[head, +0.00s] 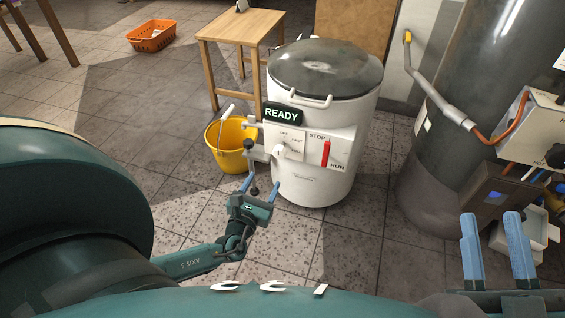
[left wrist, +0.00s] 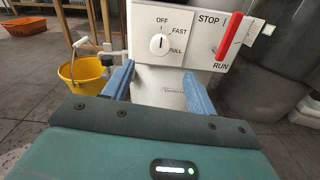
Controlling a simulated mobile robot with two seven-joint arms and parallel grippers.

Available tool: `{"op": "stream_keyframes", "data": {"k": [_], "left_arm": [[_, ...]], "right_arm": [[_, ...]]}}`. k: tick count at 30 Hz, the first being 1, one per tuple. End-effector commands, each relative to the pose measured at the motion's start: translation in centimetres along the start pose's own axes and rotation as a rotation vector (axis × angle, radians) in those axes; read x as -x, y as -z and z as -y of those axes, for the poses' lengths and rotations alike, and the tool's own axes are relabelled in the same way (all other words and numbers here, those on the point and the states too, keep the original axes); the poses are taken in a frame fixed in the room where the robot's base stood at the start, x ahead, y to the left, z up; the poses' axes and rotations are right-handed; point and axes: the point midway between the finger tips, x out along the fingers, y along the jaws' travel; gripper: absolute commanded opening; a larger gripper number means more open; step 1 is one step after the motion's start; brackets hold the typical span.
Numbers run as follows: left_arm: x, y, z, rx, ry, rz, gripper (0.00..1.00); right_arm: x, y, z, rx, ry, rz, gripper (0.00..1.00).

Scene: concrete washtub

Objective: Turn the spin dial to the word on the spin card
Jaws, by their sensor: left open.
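The spin dial (head: 279,152) is a white knob on the front panel of a white washing drum (head: 310,185). In the left wrist view the dial (left wrist: 159,43) has a dark mark standing roughly upright, near OFF; FAST and FULL are printed to its right. My left gripper (head: 260,187) is open and empty, below and in front of the dial. Its blue fingers (left wrist: 158,88) are apart, with the dial above the gap between them. My right gripper (head: 497,248) has its fingers apart and empty at the lower right. I see no readable spin card.
A red lever (head: 326,153) between STOP and RUN is right of the dial. A READY sign (head: 282,115) sits above it. A yellow bucket (head: 229,155) stands left, a wooden stool (head: 240,25) behind. A grey tank (head: 437,150) is right.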

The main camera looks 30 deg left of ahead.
Motion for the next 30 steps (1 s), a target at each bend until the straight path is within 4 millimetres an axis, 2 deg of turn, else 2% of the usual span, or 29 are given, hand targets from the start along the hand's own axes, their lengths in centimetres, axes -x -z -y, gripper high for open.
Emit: {"op": "stream_keyframes", "data": {"k": [1, 8, 21, 25, 30], "left_arm": [[-0.2, 0.7, 0.0, -0.023, 0.003, 0.01, 0.57], [-2.1, 0.5, 0.0, -0.05, 0.005, 0.025, 0.57], [-10.8, 0.5, 0.1, -0.046, 0.005, 0.022, 0.57], [-12.4, 0.5, 0.1, -0.045, 0.006, 0.021, 0.57], [-13.4, 0.3, 0.1, -0.045, 0.006, 0.019, 0.57]], "right_arm": [[0.2, -0.4, 0.2, 0.004, 0.004, -0.013, 0.36], [-0.1, 0.4, 0.0, 0.033, 0.011, -0.067, 0.36], [-1.0, 3.6, -0.7, 0.188, 0.036, -0.309, 0.36], [-1.0, 4.4, -0.8, 0.223, 0.042, -0.362, 0.36], [-1.1, 5.0, -0.8, 0.244, 0.045, -0.397, 0.36]]}}
